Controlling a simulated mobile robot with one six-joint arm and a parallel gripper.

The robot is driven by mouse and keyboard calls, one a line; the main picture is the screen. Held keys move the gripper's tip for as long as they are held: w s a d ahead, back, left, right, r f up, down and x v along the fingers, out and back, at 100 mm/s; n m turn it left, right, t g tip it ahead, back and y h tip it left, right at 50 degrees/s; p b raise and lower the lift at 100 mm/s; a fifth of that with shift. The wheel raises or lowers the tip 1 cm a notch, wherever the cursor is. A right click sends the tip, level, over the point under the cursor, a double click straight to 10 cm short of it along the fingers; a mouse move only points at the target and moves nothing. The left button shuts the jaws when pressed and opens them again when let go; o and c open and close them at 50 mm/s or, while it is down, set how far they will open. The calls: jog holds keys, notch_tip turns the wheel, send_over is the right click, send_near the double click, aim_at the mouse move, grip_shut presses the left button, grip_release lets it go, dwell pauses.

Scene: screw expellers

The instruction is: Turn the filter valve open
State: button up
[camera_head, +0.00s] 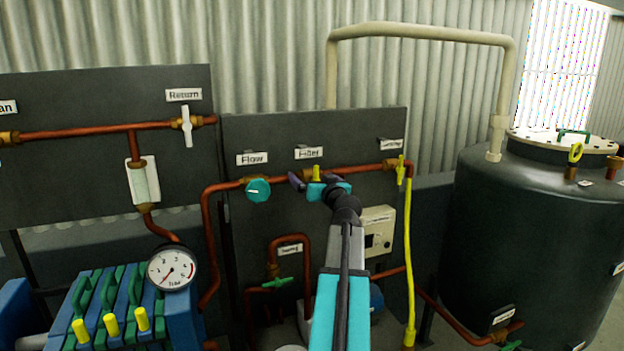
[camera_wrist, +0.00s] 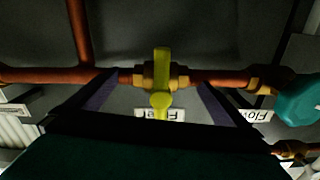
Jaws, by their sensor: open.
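The filter valve has a yellow handle (camera_head: 316,173) on a horizontal copper pipe, below the "Filter" label (camera_head: 309,153). The handle stands upright, across the pipe. In the wrist view the handle (camera_wrist: 161,68) also lies across the pipe, with brass fittings on both sides. My gripper (camera_head: 314,183) is open in front of this valve. In the wrist view my gripper's dark fingers (camera_wrist: 158,78) are spread to either side of the handle, with a visible gap on each side. The lower part of the valve is hidden behind my gripper in the head view.
A teal flow knob (camera_head: 257,190) sits just left on the same pipe. A yellow valve (camera_head: 401,170) with a yellow hose (camera_head: 408,260) is to the right.

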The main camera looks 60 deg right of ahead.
jog(key=b+v, duration=0.3)
jog(key=v, duration=1)
jog(key=shift+s, duration=0.15)
